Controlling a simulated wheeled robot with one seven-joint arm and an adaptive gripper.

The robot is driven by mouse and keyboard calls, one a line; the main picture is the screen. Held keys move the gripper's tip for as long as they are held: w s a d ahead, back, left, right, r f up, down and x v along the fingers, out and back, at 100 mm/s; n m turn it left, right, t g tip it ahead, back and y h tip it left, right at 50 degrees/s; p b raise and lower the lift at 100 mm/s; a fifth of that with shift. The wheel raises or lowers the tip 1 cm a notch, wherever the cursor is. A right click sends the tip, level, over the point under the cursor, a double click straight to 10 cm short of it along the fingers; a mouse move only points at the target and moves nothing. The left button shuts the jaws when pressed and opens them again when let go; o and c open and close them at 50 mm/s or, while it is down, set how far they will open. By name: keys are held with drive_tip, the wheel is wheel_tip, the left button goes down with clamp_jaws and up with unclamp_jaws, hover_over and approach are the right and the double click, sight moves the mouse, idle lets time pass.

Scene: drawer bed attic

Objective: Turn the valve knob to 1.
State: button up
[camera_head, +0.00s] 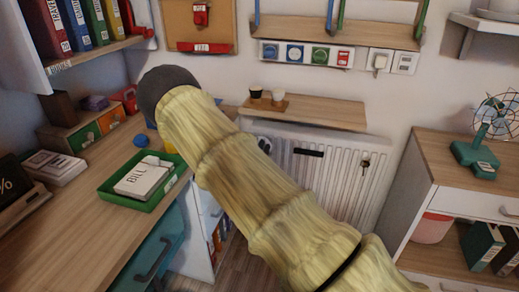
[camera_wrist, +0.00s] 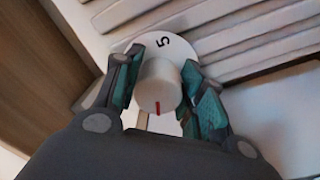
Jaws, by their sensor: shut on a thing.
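The valve knob (camera_wrist: 158,82) is a pale, round knob with a red mark on its front, in the middle of the wrist view. The red mark points toward the bottom of the picture. In the head view the white radiator (camera_head: 345,175) stands against the wall; my arm hides most of the knob area there.
A desk with a green tray (camera_head: 128,203) is at the left. A wooden cabinet (camera_head: 465,150) with a green fan (camera_head: 484,145) is at the right.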

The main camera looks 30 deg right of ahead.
drive_tip(key=shift+n, duration=0.4)
drive_tip(key=shift+f, duration=0.1)
drive_tip(key=o, duration=1)
drive_tip(key=shift+a, duration=0.1)
drive_tip(key=v, duration=1.2)
drive_tip(key=shift+f, duration=0.1)
